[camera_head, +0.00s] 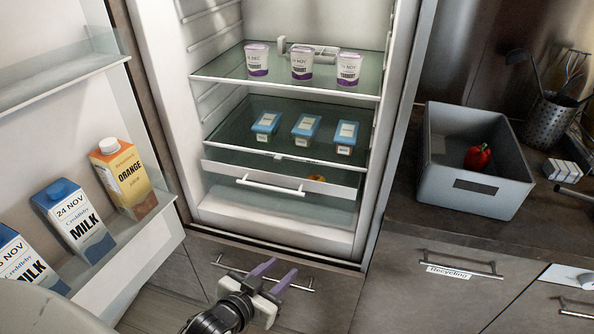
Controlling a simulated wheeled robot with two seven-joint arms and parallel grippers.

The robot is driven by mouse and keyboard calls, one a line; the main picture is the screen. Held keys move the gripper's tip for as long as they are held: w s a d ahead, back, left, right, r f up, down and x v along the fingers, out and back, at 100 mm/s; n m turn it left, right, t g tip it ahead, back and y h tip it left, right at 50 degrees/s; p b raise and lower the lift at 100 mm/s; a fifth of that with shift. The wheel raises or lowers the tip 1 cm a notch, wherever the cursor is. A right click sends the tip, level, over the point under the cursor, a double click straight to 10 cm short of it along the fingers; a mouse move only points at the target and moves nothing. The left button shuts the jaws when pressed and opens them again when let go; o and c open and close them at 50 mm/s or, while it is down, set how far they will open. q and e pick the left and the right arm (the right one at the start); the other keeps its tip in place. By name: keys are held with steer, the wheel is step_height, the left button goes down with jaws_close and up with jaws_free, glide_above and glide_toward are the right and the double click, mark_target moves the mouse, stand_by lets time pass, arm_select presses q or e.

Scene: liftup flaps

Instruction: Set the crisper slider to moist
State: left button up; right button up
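The open fridge holds a crisper drawer (225,174) below its lower glass shelf. The drawer has a pale front strip and a white bar handle (270,185), and it looks shut. A small light part (302,142) sits on the front edge of the shelf above the drawer. It may be the slider, but its setting and labels are too small to read. My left gripper (282,267) is low in front of the fridge, below the drawer, with its two purple-grey fingers apart and nothing between them. It touches nothing that I can see. My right gripper is not in view.
Yoghurt cups (302,64) stand on the upper shelf and blue-lidded tubs (306,127) on the lower one. The open door at left holds milk (74,220) and orange juice (124,178). A grey bin (478,200) with a red pepper (478,157) stands on the right counter.

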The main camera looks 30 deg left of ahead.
arm_select(q)
steer(key=w+a+r+n+t+y+b, duration=0.2)
steer(key=w+a+r+t+y, duration=0.1)
steer(key=w+a+r, duration=0.5)
steer(key=n+t+y+b, duration=0.1)
steer(key=t, duration=0.1)
glide_toward(277, 159)
steer(key=x, duration=0.7)
steer(key=shift+r, duration=0.1)
steer(key=shift+w+a+b, duration=0.15)
steer(key=shift+w+b, duration=0.15)
steer(key=shift+w, duration=0.3)
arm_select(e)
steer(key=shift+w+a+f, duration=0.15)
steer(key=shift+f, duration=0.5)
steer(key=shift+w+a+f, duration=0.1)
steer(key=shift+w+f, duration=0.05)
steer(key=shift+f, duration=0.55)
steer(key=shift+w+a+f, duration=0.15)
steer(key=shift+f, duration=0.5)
arm_select(q)
jaws_close()
